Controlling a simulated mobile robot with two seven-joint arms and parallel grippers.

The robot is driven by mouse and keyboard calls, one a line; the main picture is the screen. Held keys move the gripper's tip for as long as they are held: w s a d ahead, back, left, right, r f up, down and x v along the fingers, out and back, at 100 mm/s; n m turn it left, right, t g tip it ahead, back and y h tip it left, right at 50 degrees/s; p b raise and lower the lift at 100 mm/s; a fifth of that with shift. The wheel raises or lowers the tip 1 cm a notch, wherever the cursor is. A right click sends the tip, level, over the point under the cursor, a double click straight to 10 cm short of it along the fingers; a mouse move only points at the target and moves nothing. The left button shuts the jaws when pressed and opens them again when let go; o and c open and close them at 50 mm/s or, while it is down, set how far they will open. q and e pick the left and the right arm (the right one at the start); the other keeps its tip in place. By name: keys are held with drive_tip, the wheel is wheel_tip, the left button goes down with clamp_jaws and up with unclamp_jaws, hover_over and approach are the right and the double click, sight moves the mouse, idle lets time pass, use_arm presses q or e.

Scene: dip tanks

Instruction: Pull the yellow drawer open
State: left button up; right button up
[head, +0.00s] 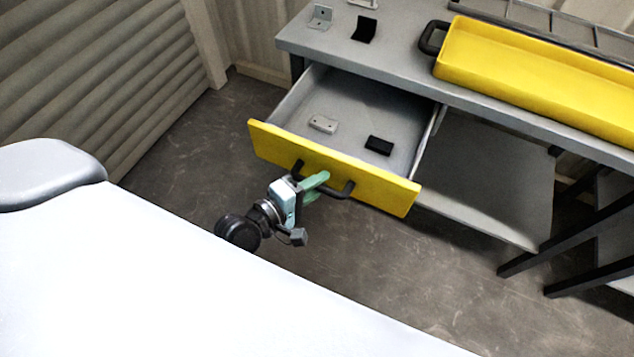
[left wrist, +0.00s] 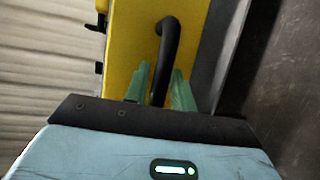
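The yellow drawer front (head: 385,190) is pulled well out from under the grey workbench, and its grey inside shows. A black bar handle (head: 338,193) is fixed to the front. My left gripper (head: 317,186) is at the left part of this handle, with its green fingers on either side of the bar. My right gripper is not in view.
In the drawer lie a light grey block (head: 323,124) and a black block (head: 379,145). On the workbench (head: 400,72) stand a yellow tray (head: 500,60) with a black handle, a black bracket (head: 364,29) and a grey bracket (head: 320,17). The floor before the drawer is clear.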

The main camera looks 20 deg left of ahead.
use_arm(q)
drive_tip(key=v, duration=0.7)
drive_tip(key=shift+s, duration=0.3)
drive_tip(key=shift+a+r, duration=0.1)
drive_tip(key=shift+a, duration=0.05)
